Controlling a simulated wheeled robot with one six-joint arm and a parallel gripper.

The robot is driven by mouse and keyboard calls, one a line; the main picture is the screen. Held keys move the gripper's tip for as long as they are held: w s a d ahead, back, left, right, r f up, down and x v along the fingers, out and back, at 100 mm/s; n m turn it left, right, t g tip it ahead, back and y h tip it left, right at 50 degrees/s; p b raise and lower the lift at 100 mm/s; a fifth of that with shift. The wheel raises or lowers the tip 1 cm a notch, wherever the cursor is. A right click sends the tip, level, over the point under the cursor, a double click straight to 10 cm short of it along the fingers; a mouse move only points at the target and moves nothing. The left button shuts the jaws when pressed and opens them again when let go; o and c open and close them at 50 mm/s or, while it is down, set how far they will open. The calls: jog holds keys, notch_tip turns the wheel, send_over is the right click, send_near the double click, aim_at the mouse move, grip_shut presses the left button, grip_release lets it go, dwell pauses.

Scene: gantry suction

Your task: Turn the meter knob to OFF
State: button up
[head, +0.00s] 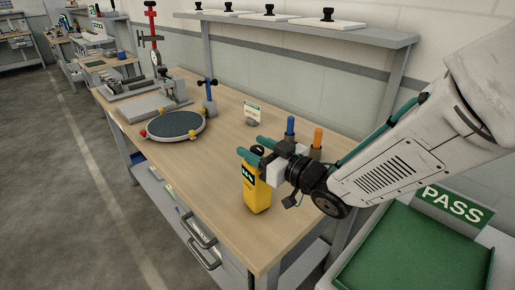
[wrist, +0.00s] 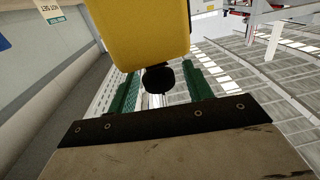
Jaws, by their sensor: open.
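The yellow meter (head: 258,194) stands upright near the front edge of the wooden workbench. In the wrist view the yellow meter body (wrist: 150,32) fills the top middle, with its black knob (wrist: 158,79) just below it. My gripper (head: 253,148) is open at the top of the meter, its two green fingers spread. In the wrist view my gripper (wrist: 160,93) has one finger on each side of the knob, with visible gaps. The knob's pointer and the meter's markings cannot be read, and contact cannot be confirmed.
The workbench (head: 226,163) holds a small sign card (head: 252,111), a blue-topped post (head: 290,127) and an orange-topped post (head: 317,140) behind my gripper. A round dark turntable (head: 175,125) lies left. A green tray (head: 415,245) with a PASS sign (head: 453,206) stands right.

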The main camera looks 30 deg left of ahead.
jog(key=c, duration=1)
jog(key=shift+o, duration=0.2)
jog(key=shift+s+m+t, duration=0.1)
jog(key=shift+m+t, duration=0.2)
jog(key=shift+t, duration=0.1)
jog(key=m+t+h, duration=0.2)
jog(key=m+t, duration=0.1)
jog(key=t, duration=0.2)
jog(key=shift+s, duration=0.1)
jog(key=m+t+h, duration=0.5)
jog(key=t+h, duration=0.1)
jog(key=shift+a+m+h, duration=0.1)
jog(key=shift+m+h, duration=0.2)
jog(key=shift+m, duration=0.1)
jog(key=m+t+h, duration=0.1)
jog(key=m+h, duration=0.1)
jog(key=h, duration=0.1)
jog(key=m+t+h, duration=0.1)
jog(key=m+h, duration=0.1)
jog(key=h, duration=0.1)
jog(key=shift+m+h, duration=1.8)
jog(key=shift+h, duration=0.8)
jog(key=shift+m+h, duration=0.6)
jog(key=shift+h, duration=0.3)
